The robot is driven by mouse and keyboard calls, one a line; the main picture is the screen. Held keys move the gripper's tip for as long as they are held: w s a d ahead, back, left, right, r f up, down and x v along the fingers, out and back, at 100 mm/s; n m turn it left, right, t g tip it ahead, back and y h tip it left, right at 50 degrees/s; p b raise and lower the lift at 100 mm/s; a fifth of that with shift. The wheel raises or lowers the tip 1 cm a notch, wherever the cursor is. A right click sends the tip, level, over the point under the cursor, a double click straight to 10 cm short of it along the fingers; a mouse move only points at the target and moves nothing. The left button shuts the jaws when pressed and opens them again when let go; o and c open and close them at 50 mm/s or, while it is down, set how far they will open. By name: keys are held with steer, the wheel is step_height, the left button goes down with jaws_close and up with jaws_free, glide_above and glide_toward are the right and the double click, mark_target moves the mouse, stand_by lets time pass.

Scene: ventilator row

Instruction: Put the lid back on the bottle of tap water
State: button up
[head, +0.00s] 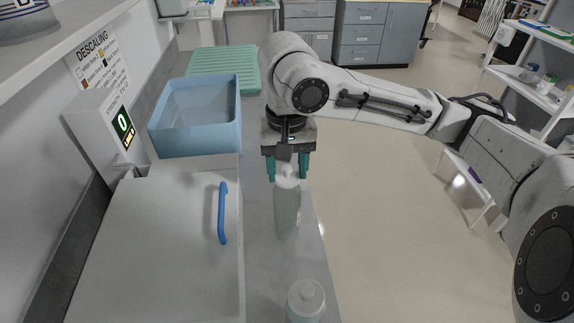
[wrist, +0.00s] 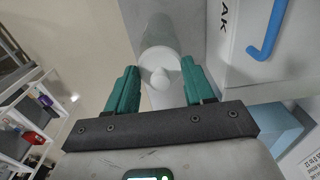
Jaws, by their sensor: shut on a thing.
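A tall translucent grey-green bottle (head: 287,215) stands upright on the narrow counter strip right of the white cabinet. A pale lid (head: 287,182) with a small knob is at its top. In the wrist view the lid (wrist: 160,62) lies between the two teal fingers, knob towards the camera, with the bottle (wrist: 160,32) behind it. My gripper (head: 287,178) points down and is shut on the lid. I cannot tell whether the lid is seated on the bottle or just above it. I can read no bottle label.
The white cabinet (head: 160,240) with a blue handle (head: 222,213) is close on the left. A blue open bin (head: 195,120) and a green ribbed tray (head: 222,68) are behind. The counter's edge is just right of the bottle, with open floor (head: 390,220) beyond.

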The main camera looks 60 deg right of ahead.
steer(key=o, duration=1.4)
steer(key=shift+r, duration=0.15)
steer(key=shift+r+p, duration=3.45)
steer(key=shift+p, duration=0.25)
jaws_close()
steer(key=shift+f, duration=0.1)
